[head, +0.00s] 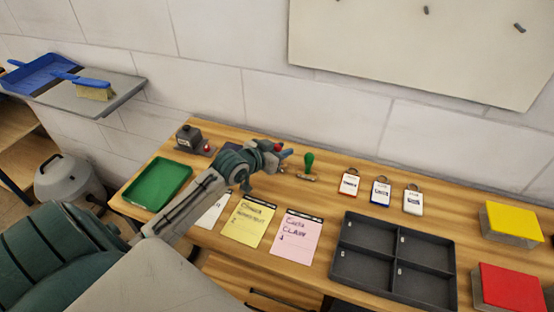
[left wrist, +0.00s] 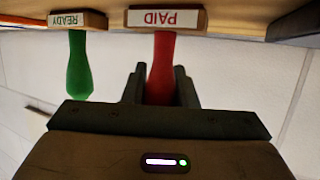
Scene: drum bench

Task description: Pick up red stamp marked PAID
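The red stamp marked PAID (left wrist: 165,18) shows upside down in the left wrist view, with a red handle and a wooden base. My left gripper (left wrist: 160,80) has one finger on each side of the red handle, close against it, and looks shut on it. The stamp's base appears level with the tabletop. In the head view my left gripper (head: 284,157) is at the back of the bench and hides most of the stamp; a bit of red (head: 278,147) shows beside it. My right gripper is not in view.
A green stamp marked READY (left wrist: 78,65) stands close beside the PAID stamp; it also shows in the head view (head: 309,162). Key tags (head: 381,191), a dark divided tray (head: 393,259), note cards (head: 295,235) and a green tray (head: 158,184) lie on the bench. The wall is close behind.

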